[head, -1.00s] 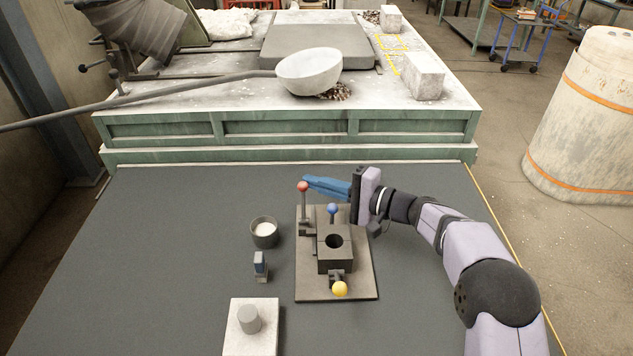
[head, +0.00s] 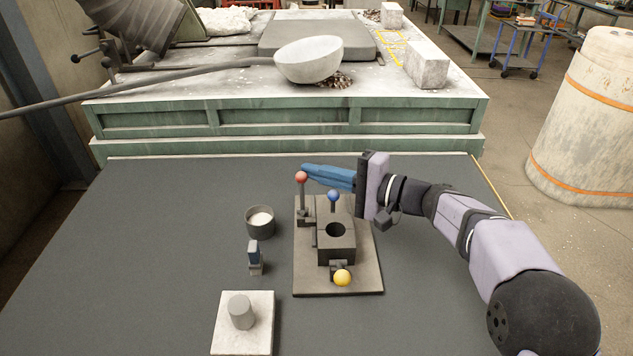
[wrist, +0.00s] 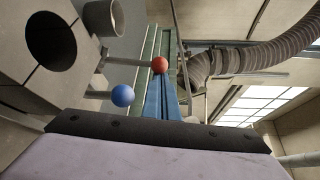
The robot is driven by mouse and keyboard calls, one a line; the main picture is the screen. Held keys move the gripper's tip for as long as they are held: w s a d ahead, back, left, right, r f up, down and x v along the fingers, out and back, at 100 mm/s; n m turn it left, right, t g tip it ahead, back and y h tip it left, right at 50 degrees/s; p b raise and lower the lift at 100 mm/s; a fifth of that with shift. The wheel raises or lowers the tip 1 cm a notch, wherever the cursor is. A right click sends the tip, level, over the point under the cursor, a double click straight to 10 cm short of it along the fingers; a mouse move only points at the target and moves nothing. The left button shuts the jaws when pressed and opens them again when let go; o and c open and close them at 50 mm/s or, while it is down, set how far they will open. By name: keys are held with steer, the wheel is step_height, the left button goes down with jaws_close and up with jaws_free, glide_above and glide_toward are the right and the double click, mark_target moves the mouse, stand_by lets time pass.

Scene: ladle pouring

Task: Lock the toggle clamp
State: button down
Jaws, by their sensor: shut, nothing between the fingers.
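The clamp fixture sits on a flat base plate (head: 365,275) on the dark table, with a dark split block (head: 340,248) with a round hole. A lever with a red knob (head: 301,177) stands upright at the block's back left. A blue knob (head: 333,195) stands behind the hole, and a yellow knob (head: 342,278) is at the front. My gripper (head: 305,170), with blue fingers, is shut and empty, its tips beside the red knob. In the wrist view the red knob (wrist: 160,65) shows at the fingertips and the blue knob (wrist: 122,96) to their left. I cannot tell whether the tips touch the red knob.
A ladle (head: 310,60) rests on the bench behind. The far left of the table is clear.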

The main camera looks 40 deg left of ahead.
steer(key=s+d+n+b, duration=0.1)
steer(key=s+d+b, duration=0.1)
steer(key=b, duration=0.8)
steer(key=shift+s+d+y, duration=0.2)
steer(key=shift+d+y, duration=0.05)
steer(key=shift+y, duration=0.05)
steer(key=shift+s+d+r+b, duration=0.1)
steer(key=shift+b, duration=0.35)
steer(key=shift+r, duration=0.1)
steer(key=p, duration=0.1)
glide_toward(305, 178)
steer(key=w, duration=0.4)
steer(key=shift+d+f, duration=0.2)
steer(key=shift+f, duration=0.4)
